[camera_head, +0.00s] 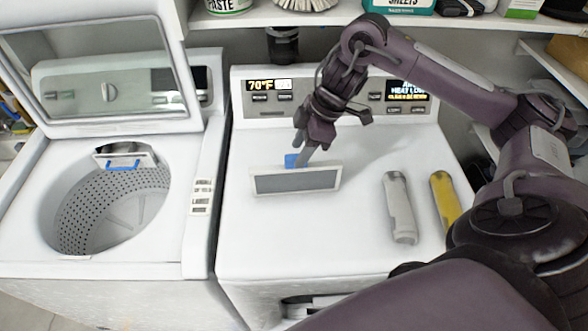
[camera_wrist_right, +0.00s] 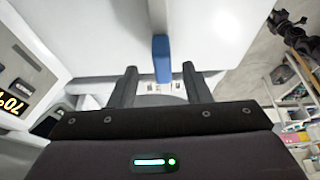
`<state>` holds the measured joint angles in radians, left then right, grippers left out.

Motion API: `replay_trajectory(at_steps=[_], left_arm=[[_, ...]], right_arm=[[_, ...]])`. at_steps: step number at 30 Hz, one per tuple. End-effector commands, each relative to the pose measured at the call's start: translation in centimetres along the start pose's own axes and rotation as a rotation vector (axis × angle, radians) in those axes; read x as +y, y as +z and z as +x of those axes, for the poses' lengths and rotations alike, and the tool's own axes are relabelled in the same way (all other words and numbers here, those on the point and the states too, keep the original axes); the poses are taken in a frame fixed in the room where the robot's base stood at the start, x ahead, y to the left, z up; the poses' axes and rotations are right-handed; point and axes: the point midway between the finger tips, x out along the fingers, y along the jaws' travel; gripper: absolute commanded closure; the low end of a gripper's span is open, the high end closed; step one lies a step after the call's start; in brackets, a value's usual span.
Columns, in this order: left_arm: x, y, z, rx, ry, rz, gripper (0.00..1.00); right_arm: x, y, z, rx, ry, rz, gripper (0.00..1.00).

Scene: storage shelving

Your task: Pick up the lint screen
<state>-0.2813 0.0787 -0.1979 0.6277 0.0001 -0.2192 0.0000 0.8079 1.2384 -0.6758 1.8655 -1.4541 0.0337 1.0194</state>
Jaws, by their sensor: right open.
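The lint screen (camera_head: 295,181) is a flat grey mesh panel in a pale frame with a blue handle (camera_head: 291,160). It stands on the white dryer top (camera_head: 350,165), blue handle at its upper edge. My right gripper (camera_head: 305,148) is open just above and beside the handle, pointing down. In the right wrist view the blue handle (camera_wrist_right: 162,58) shows ahead of the gap between the two open fingers (camera_wrist_right: 160,82). Whether a finger touches it I cannot tell. My left gripper is in neither view.
A grey-white bottle-shaped object (camera_head: 400,207) and a yellow one (camera_head: 445,203) lie right of the screen. An open washer (camera_head: 110,200) with a blue-handled part (camera_head: 124,163) is at left. A shelf (camera_head: 270,18) overhangs the back. The dryer's front left top is clear.

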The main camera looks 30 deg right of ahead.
Motion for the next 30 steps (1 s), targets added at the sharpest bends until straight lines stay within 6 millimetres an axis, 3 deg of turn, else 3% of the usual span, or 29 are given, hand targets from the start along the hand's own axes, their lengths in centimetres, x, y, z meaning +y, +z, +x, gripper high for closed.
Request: replay_trajectory(at_steps=[3, 8, 12, 19, 27, 30], left_arm=[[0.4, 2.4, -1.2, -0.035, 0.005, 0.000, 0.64], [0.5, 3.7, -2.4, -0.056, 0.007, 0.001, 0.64], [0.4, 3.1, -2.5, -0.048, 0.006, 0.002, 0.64], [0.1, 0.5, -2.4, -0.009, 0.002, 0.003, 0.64], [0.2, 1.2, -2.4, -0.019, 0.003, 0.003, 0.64], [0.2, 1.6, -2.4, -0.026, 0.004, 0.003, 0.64]], right_arm=[[-0.3, 0.0, 1.2, -0.003, -0.004, 0.003, 0.56], [-0.4, 0.0, 3.7, 0.000, -0.002, 0.002, 0.56], [-0.4, 0.1, 5.0, 0.000, 0.000, 0.000, 0.56], [-0.3, 0.1, 5.1, 0.000, 0.001, 0.000, 0.56], [-0.3, 0.1, 5.1, 0.000, 0.002, 0.000, 0.92], [-0.3, 0.1, 5.1, 0.000, 0.002, 0.000, 1.00]])
